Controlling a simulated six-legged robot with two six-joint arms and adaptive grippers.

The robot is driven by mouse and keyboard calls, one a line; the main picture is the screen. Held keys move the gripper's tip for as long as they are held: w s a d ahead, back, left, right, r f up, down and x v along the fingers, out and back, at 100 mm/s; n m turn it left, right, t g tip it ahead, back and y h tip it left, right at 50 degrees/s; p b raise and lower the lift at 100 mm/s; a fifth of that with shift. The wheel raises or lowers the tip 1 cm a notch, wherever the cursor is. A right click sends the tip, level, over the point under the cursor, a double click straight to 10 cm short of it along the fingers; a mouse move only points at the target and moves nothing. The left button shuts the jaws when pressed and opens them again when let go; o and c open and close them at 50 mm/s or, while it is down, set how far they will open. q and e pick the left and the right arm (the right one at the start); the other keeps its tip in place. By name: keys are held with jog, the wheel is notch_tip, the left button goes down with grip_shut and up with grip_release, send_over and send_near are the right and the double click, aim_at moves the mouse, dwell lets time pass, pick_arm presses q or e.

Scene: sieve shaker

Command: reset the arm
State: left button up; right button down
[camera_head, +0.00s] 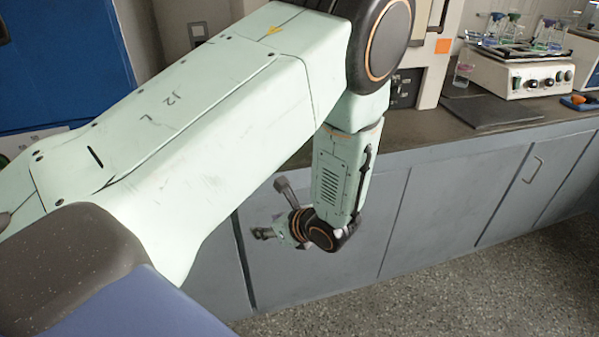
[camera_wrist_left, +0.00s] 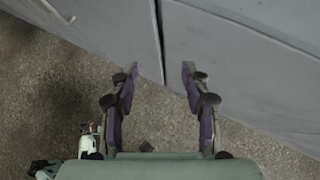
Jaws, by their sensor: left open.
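My left arm comes in from the left in the head view and bends down in front of the grey cabinets. My left gripper (camera_head: 262,232) hangs below the counter edge, partly hidden behind its own wrist. In the left wrist view the left gripper (camera_wrist_left: 158,72) has its two purple-lined fingers apart. Nothing is between them but floor and cabinet front. My right gripper does not show clearly in the head view.
The dark counter (camera_head: 470,125) runs along the back, with grey cabinet doors (camera_head: 440,205) below. A white shaker (camera_head: 515,72) with flasks stands at the upper right, beside a dark mat (camera_head: 490,110). The speckled floor (camera_head: 480,285) is clear at the lower right.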

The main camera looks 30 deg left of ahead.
pick_arm(q)
jog(key=s+d+f+n+g+h, duration=0.1)
jog(key=s+d+f+n+h, duration=0.45)
jog(key=s+d+n, duration=0.2)
jog(key=s+d+f+n+g+h, duration=0.1)
jog(key=s+d+f+n+h, duration=0.45)
jog(key=s+d, duration=0.3)
jog(key=s+a+n+y, duration=0.1)
jog(key=s+a+n, duration=0.2)
jog(key=s+n, duration=0.5)
jog(key=shift+a+f, duration=0.2)
jog(key=shift+a, duration=0.2)
jog(key=shift+s, duration=0.1)
dwell(0.7)
